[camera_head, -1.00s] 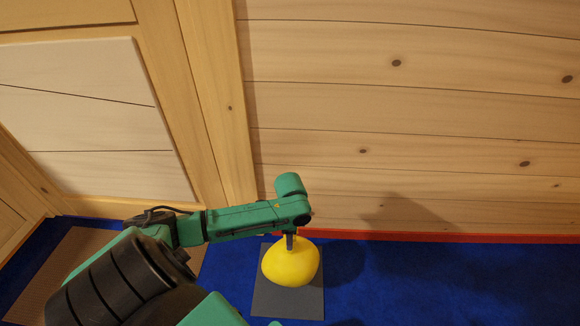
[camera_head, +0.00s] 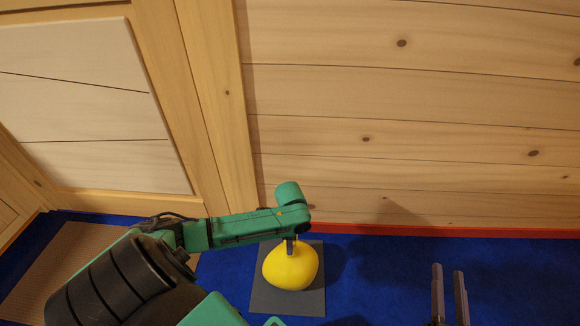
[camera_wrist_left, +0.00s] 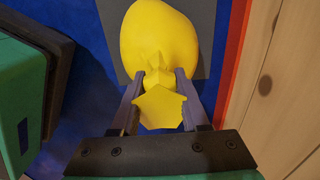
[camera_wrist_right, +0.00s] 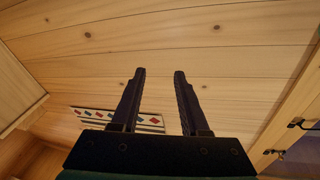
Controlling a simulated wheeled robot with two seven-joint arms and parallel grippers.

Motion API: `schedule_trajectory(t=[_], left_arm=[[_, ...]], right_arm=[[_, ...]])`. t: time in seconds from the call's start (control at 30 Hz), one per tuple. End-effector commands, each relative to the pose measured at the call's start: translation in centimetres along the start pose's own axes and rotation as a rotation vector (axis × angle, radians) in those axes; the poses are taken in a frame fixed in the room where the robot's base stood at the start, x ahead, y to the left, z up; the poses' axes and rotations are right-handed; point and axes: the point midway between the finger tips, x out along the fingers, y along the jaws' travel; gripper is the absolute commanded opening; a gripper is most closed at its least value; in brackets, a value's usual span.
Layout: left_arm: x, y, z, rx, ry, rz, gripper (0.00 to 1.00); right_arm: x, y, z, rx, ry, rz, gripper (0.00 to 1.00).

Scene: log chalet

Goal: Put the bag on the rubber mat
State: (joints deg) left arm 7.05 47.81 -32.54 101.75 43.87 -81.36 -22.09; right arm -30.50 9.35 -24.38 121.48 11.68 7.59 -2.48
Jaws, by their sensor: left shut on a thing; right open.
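The yellow bag (camera_head: 291,268) is over the dark grey rubber mat (camera_head: 262,297), close to the wall. Whether it touches the mat is hard to tell. My left gripper (camera_head: 290,245) comes down on it from above. In the left wrist view its two fingers (camera_wrist_left: 160,82) are shut on the gathered neck of the bag (camera_wrist_left: 160,38), and the mat (camera_wrist_left: 203,15) shows behind the bag. My right gripper (camera_head: 448,275) is open and empty over the blue floor, to the right of the mat. It also shows in the right wrist view (camera_wrist_right: 160,75).
A plank wall (camera_head: 420,130) with a red strip (camera_head: 400,230) along its foot stands behind the mat. A brown doormat (camera_head: 60,262) lies at the left before a wooden door (camera_head: 80,110). The blue floor (camera_head: 385,280) right of the mat is clear.

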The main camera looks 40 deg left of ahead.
Motion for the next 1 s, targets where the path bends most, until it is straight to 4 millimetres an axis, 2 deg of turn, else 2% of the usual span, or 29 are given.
schedule_trajectory(t=[0.1, 0.3, 0.4, 0.5, 0.8, 0.83, 0.9, 1.0], left_arm=[[0.7, -0.1, 0.0, 0.0, 0.0, -0.001, 0.0], [1.7, -0.1, 0.0, 0.0, 0.001, -0.002, 0.0], [2.0, -0.1, 0.0, 0.0, 0.001, -0.002, 0.0], [2.0, -0.1, 0.0, 0.0, 0.001, -0.002, 0.0], [2.3, 0.0, 0.0, -0.001, 0.0, -0.001, 0.0], [2.3, 0.0, 0.0, 0.0, 0.0, 0.0, 0.53], [2.3, 0.0, 0.0, 0.0, 0.0, 0.0, 0.75], [2.3, 0.0, 0.0, 0.0, 0.0, 0.0, 0.75]], right_arm=[[1.5, -0.1, -3.5, -0.031, 0.108, -0.015, 0.45], [3.0, -0.6, -9.8, -0.078, 0.29, -0.04, 0.45], [3.2, -0.8, -11.8, -0.093, 0.348, -0.049, 0.45], [3.2, -1.0, -12.5, -0.098, 0.367, -0.052, 0.45], [3.2, -1.0, -12.5, -0.098, 0.366, -0.051, 0.45], [3.2, -1.0, -12.5, -0.098, 0.366, -0.051, 0.45], [3.2, -0.9, -12.5, -0.098, 0.365, -0.051, 0.45], [3.2, -0.9, -12.5, -0.098, 0.365, -0.051, 0.45]])
